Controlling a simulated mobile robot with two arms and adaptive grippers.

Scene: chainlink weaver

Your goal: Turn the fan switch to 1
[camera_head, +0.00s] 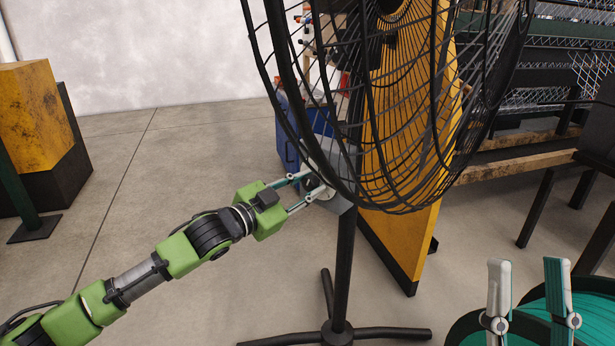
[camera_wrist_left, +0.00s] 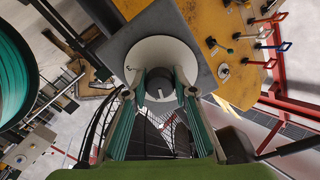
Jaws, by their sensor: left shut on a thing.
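The big black fan (camera_head: 400,110) stands on a dark pole (camera_head: 344,270). A grey box (camera_head: 342,203) sits on the pole below the fan cage. The left wrist view shows the box's face with a white round dial plate (camera_wrist_left: 155,48) and a dark switch knob (camera_wrist_left: 158,82) with a light mark on its near side. My left gripper (camera_head: 317,186) reaches the box from the left, its two fingers shut on the knob from either side. I cannot read any numbers on the dial. My right gripper (camera_head: 529,275) is open and empty at the lower right, away from the fan.
A yellow panel (camera_head: 400,190) stands close behind the fan. Black fan feet (camera_head: 385,334) spread on the floor. A blue container (camera_head: 289,137) stands behind the box. A green spool (camera_head: 590,310) is at the lower right.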

